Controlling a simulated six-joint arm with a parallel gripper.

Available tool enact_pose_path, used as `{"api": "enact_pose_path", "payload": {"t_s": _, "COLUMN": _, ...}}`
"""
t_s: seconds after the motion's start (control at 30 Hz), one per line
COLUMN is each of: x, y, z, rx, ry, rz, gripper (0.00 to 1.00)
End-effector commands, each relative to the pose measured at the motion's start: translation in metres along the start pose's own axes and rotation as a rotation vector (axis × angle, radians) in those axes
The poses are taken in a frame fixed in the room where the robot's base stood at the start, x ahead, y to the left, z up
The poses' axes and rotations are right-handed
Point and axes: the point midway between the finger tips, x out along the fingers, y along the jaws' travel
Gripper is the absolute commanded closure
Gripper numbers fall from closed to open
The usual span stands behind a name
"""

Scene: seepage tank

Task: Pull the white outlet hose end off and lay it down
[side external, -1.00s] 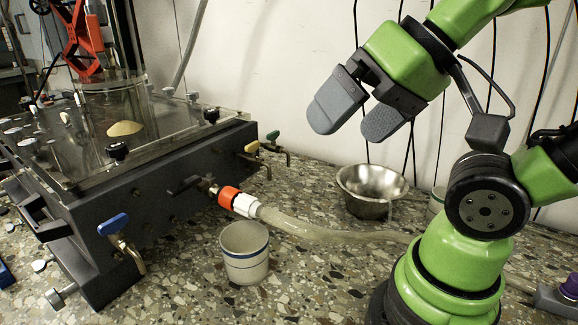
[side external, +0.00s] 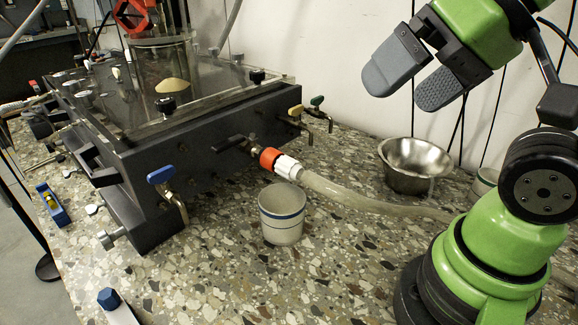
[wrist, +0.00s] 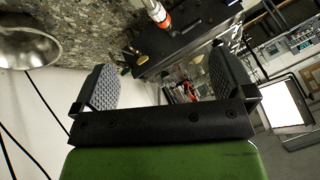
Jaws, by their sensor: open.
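The white hose end (side external: 288,167) is fitted to an orange collar (side external: 269,158) on the outlet at the front of the dark tank (side external: 225,160). The clear hose (side external: 360,198) runs from it to the right across the speckled bench, towards my base. In the wrist view the white and orange fitting (wrist: 158,14) shows at the top edge. My gripper (side external: 410,92) is open and empty, high above the bench, up and to the right of the hose end. Its two grey pads also show apart in the wrist view (wrist: 165,85).
A white cup with a blue band (side external: 282,218) stands just below the hose end. A metal bowl (side external: 415,165) stands behind the hose. Blue-handled (side external: 160,174) and yellow-handled (side external: 295,110) valves stick out from the tank. The front bench is mostly clear.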

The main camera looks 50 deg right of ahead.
Motion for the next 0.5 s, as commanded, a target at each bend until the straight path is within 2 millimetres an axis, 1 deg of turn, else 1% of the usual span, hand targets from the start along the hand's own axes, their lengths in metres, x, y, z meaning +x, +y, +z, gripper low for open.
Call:
{"api": "enact_pose_path", "payload": {"t_s": 0.33, "x": 0.0, "y": 0.0, "z": 0.0, "rx": 0.0, "ry": 0.0, "rz": 0.0, "gripper": 0.0}}
{"api": "enact_pose_path", "payload": {"t_s": 0.43, "x": 0.001, "y": -0.0002, "z": 0.0001, "rx": -0.007, "ry": -0.012, "rz": 0.005, "gripper": 0.23}}
{"api": "enact_pose_path", "payload": {"t_s": 0.47, "x": 0.0022, "y": -0.0003, "z": 0.0003, "rx": -0.014, "ry": -0.025, "rz": 0.011, "gripper": 0.26}}
{"api": "enact_pose_path", "payload": {"t_s": 0.5, "x": 0.0047, "y": -0.0002, "z": 0.0007, "rx": -0.029, "ry": -0.052, "rz": 0.026, "gripper": 0.26}}
